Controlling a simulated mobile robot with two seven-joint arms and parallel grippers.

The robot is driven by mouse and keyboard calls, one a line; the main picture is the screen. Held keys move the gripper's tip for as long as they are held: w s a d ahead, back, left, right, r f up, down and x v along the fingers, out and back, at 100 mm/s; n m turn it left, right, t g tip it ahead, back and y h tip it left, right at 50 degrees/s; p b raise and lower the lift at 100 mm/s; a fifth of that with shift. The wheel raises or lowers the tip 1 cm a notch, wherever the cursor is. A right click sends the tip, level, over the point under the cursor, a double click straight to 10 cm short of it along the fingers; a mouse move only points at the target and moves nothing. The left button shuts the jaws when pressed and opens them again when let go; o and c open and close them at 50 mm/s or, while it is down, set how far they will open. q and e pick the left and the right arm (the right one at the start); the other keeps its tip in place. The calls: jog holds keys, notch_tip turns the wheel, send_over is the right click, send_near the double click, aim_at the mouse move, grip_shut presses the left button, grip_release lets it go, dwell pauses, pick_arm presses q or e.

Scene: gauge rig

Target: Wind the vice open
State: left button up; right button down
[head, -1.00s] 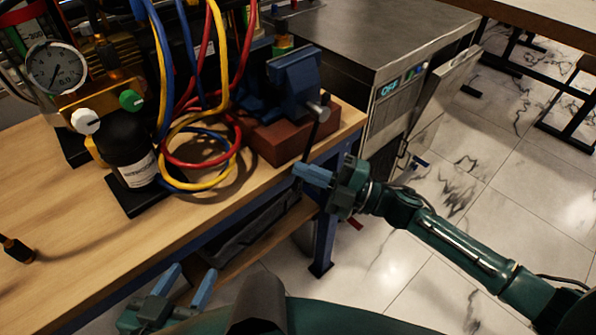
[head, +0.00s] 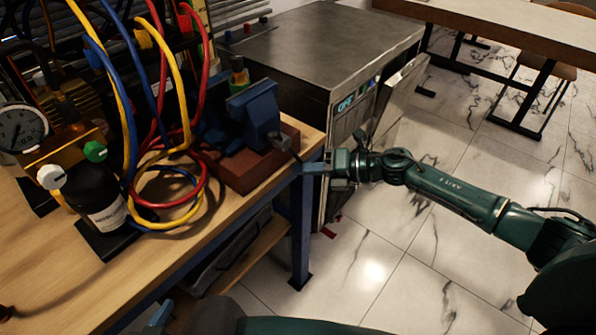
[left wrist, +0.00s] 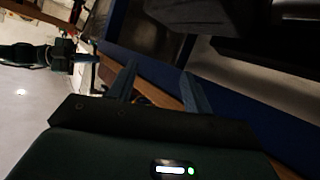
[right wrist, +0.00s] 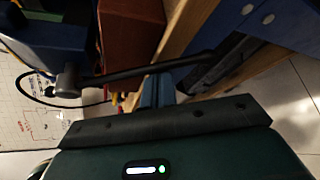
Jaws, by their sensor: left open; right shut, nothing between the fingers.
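The blue vice (head: 254,115) stands on a red-brown block (head: 240,172) at the bench corner. Its handle bar (head: 291,153) slants from the screw end down to the right. In the right wrist view the bar (right wrist: 120,74) runs from the grey screw end (right wrist: 67,80) across the fingertips. My right gripper (head: 314,168) is shut with nothing between its fingers, its tips at the bar; I cannot tell if they touch. My left gripper (left wrist: 160,88) is open and empty below the bench edge; only a fingertip (head: 160,314) shows at the bottom of the head view.
Red, blue and yellow hoses (head: 165,165) loop just left of the vice. A black bottle (head: 95,200) and a round gauge (head: 20,128) stand further left. A metal cabinet (head: 320,50) with an open door (head: 402,90) is behind my right gripper.

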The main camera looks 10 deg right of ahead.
pick_arm(q)
jog(key=shift+w+d+f+g+p, duration=0.2)
jog(key=shift+d+f+g+p, duration=0.15)
jog(key=shift+p, duration=0.3)
pick_arm(e)
jog(key=shift+w+d+r+n+h, duration=0.55)
jog(key=shift+d+r+n+h, duration=0.05)
jog(key=shift+d, duration=0.1)
